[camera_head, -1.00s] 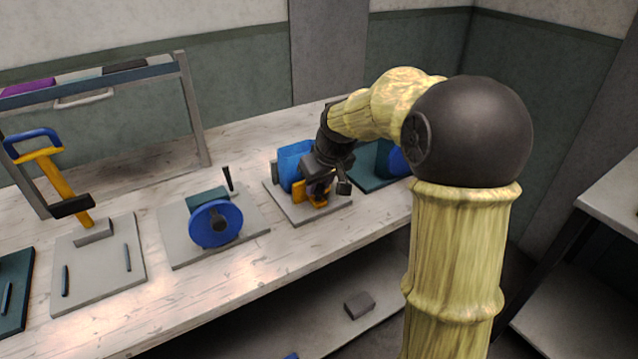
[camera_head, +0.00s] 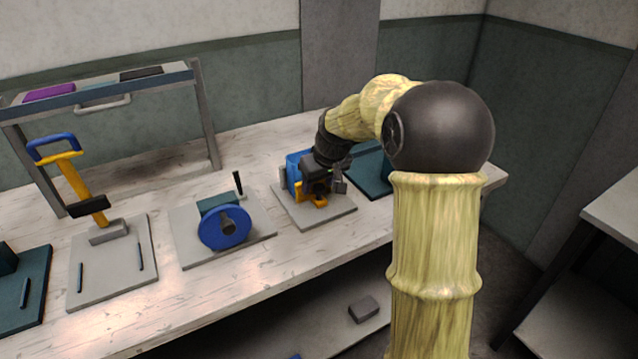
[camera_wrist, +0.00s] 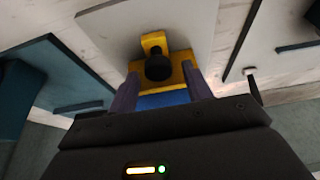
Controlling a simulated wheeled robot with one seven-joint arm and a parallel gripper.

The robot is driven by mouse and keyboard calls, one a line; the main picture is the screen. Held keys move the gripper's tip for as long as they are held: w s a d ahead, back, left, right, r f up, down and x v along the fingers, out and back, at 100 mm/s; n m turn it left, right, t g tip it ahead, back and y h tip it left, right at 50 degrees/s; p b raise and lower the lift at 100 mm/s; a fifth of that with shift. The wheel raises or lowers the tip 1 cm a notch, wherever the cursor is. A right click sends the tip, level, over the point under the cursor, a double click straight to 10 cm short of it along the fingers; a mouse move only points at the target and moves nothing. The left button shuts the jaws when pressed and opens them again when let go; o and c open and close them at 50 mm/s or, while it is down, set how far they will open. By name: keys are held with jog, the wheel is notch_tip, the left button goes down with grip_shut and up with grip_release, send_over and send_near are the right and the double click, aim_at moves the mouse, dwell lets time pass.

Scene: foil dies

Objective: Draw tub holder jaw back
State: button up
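The tub holder stands on a grey plate (camera_head: 338,212), with a blue tub (camera_head: 293,167) and a yellow jaw (camera_head: 319,202). My gripper (camera_head: 318,190) is down at the holder and hides part of it. In the wrist view, my gripper (camera_wrist: 161,90) is open, its two fingers apart on either side of the yellow jaw (camera_wrist: 176,71). A black knob (camera_wrist: 158,67) on the jaw lies between and ahead of the fingers. The blue tub (camera_wrist: 163,99) shows behind the jaw. I cannot tell whether the fingers touch the jaw.
Left of the holder, a blue wheel (camera_head: 224,229) stands on its own plate. Further left is a yellow lever with a blue handle (camera_head: 52,147). A dark teal plate (camera_head: 371,178) is close on the right. A grey rack (camera_head: 206,125) stands at the back left.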

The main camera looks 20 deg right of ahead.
jog(key=shift+s+r, duration=0.1)
jog(key=shift+r, duration=0.05)
jog(key=p+v, duration=0.2)
jog(key=v, duration=1.5)
jog(key=shift+d, duration=0.1)
jog(key=s+a+f+m+g+h, duration=0.1)
jog(key=s+a+f, duration=0.2)
jog(key=s+f, duration=0.7)
jog(key=s+a+f+m+g, duration=0.1)
jog(key=s+a+f+m, duration=0.1)
jog(key=s+f, duration=0.85)
notch_tip(320, 180, up, 14)
jog(key=w+p, duration=0.2)
jog(key=p, duration=1.3)
jog(key=shift+r, duration=0.2)
jog(key=shift+f, duration=0.1)
